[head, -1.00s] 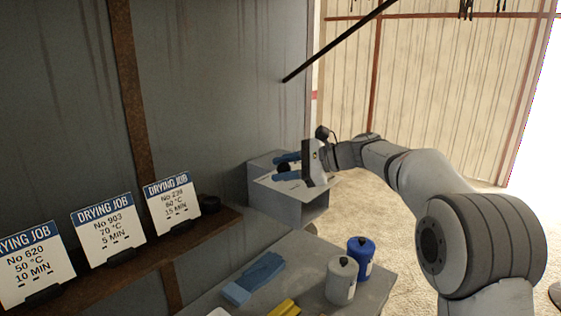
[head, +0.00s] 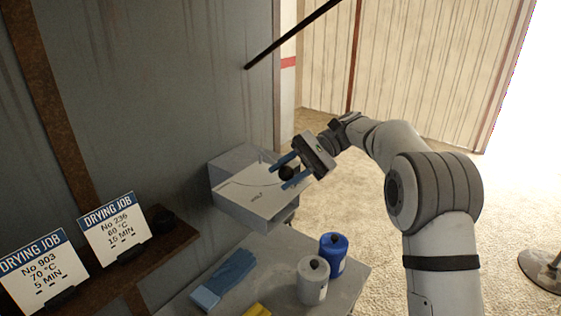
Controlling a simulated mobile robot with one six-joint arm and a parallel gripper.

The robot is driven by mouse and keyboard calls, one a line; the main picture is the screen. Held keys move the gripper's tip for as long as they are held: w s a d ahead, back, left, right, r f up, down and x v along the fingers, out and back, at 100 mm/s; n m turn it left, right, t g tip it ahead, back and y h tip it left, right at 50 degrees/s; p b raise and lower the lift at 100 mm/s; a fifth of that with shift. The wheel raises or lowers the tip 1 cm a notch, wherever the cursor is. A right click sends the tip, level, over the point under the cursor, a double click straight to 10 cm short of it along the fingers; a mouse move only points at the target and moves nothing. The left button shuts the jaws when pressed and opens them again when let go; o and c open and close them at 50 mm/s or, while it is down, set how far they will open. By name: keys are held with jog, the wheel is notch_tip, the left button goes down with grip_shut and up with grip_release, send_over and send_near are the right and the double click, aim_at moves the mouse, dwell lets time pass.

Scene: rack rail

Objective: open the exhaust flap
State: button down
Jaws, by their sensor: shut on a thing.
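A grey metal box (head: 232,163) is fixed to the grey wall at the middle of the head view. A light grey flat plate (head: 255,204), which looks like the exhaust flap, shows at its front with small dark lettering and a thin curved line. A round black knob (head: 286,173) stands at the plate's far right part. My gripper (head: 279,177) reaches in from the right with its two blue fingers on either side of the knob, shut on it. Finger contact and the plate's hinge are not clearly visible.
A grey table (head: 345,285) below holds a blue jar (head: 332,253), a grey jar (head: 312,281), blue gloves (head: 228,278) and a yellow item (head: 257,310). Drying job cards (head: 114,232) stand on a brown shelf. A dark rod (head: 290,37) hangs above the box.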

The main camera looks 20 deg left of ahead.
jog(key=shift+w+d+f, duration=0.2)
jog(key=shift+w, duration=0.1)
jog(key=c, duration=1.2)
grip_release()
jog(key=shift+d, duration=0.1)
jog(key=shift+o, duration=0.9)
jog(key=shift+w, duration=0.1)
jog(key=shift+r, duration=0.1)
